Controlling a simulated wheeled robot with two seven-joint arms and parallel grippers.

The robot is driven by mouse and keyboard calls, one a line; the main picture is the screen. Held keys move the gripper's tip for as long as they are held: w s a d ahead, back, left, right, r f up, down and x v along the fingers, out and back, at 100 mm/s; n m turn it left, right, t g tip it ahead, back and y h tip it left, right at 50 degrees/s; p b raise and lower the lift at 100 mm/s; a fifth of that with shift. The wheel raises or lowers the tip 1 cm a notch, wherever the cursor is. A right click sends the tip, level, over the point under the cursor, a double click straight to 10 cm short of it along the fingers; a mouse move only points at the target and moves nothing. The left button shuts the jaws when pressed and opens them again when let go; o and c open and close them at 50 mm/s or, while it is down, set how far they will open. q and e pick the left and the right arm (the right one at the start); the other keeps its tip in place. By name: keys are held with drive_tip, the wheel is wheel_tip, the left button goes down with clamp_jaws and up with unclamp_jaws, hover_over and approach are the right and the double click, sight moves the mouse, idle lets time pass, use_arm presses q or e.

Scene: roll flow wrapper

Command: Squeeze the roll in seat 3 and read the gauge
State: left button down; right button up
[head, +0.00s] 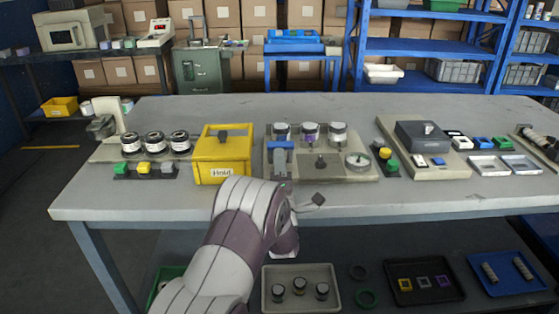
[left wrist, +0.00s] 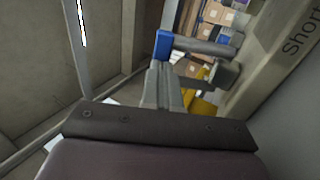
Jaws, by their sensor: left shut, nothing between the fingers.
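Three upright rolls stand in a row at the back of the middle station: a left one (head: 281,132), a purple-banded one (head: 309,133) and a right one (head: 337,133). No seat numbers are legible, so I cannot tell which is seat 3. A round gauge (head: 358,161) sits at the station's front right; its reading is too small to make out. My right gripper is not in view.
A yellow box marked "Hold" (head: 222,172) and several dark-lidded jars (head: 154,142) stand left of the station. A grey device (head: 421,134) and small trays (head: 487,166) lie to the right.

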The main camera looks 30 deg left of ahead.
use_arm(q)
drive_tip(key=w+r+g+h+p, duration=0.1)
drive_tip(key=g+p, duration=0.1)
drive_tip(key=p, duration=0.1)
drive_tip(key=w+a+r+g+h+p, duration=0.1)
drive_tip(key=g+p, duration=0.1)
drive_tip(key=p, duration=0.2)
drive_tip(key=w+a+r+g+h+p, duration=0.1)
drive_tip(key=r+p, duration=0.1)
drive_tip(key=p, duration=0.2)
drive_tip(key=shift+w+a+g+h, duration=0.1)
drive_tip(key=shift+w+g+h, duration=0.2)
drive_tip(key=shift+g, duration=0.1)
drive_tip(key=shift+w+a+g+h+p, duration=0.35)
drive_tip(key=shift+w+g+p, duration=0.1)
drive_tip(key=shift+w, duration=0.15)
drive_tip(key=shift+w+a+g+h+p, duration=0.25)
drive_tip(key=shift+w+a+g+p, duration=0.1)
drive_tip(key=shift+w+g+p, duration=0.15)
drive_tip(key=shift+w, duration=0.1)
